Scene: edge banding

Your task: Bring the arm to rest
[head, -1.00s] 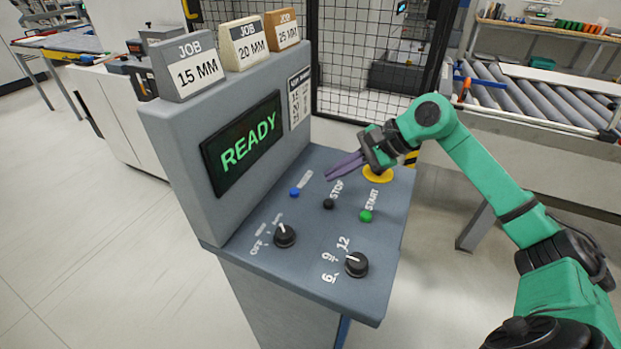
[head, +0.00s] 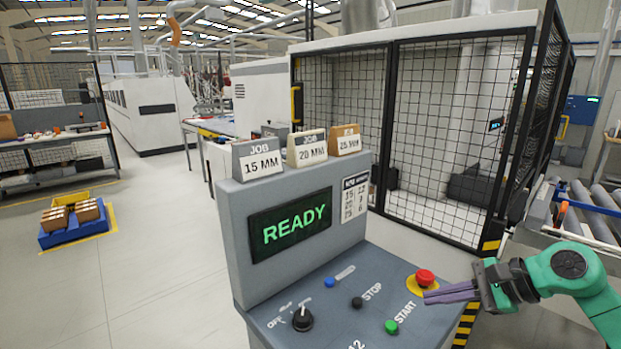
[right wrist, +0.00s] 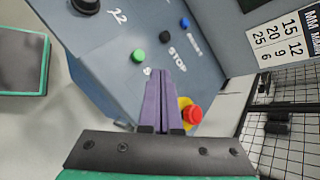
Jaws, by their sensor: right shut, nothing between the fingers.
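My right gripper (head: 428,297) is shut and empty, with its purple fingers together. It hovers over the right part of the control panel, beside the red emergency button (head: 425,277) on its yellow base. In the right wrist view the closed fingers (right wrist: 165,75) point across the panel, and the red button (right wrist: 192,113) is just right of them. I cannot tell the exact height above the panel. The green START button (head: 392,327), black STOP button (head: 356,302) and blue button (head: 330,282) are uncovered. The screen (head: 290,224) reads READY. My left gripper is not in view.
Job cards for 15 MM (head: 259,160), 20 MM (head: 307,149) and 25 MM (head: 346,140) stand on the console top. A mesh fence (head: 440,130) stands behind. A roller conveyor (head: 600,205) is at the right. The floor at the left (head: 150,270) is open around a blue pallet (head: 72,234).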

